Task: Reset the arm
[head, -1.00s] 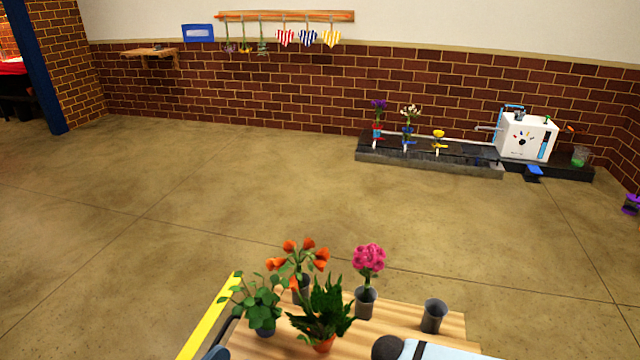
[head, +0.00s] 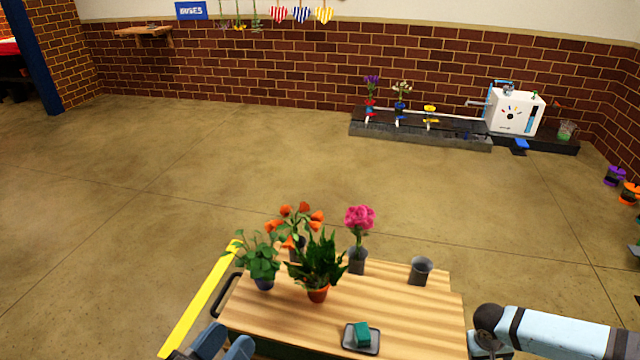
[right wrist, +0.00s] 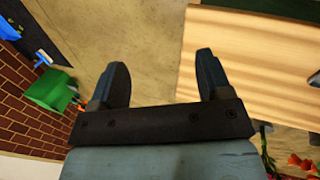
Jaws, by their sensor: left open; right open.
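My left gripper (head: 224,345) shows at the bottom edge of the head view, by the left front corner of the wooden table (head: 405,312). Its two blue-grey fingers are apart, and I see nothing between them. My right arm comes in from the right beside the table's right edge. My right gripper (right wrist: 162,64) shows in the right wrist view, with its two dark fingers wide apart and empty.
On the table stand a green leafy plant (head: 262,260), a spiky plant in an orange pot (head: 317,294), orange flowers (head: 297,222), pink flowers (head: 359,217), an empty grey cup (head: 420,271) and a dark tray (head: 374,347) with a teal block (head: 362,334). The floor beyond is clear.

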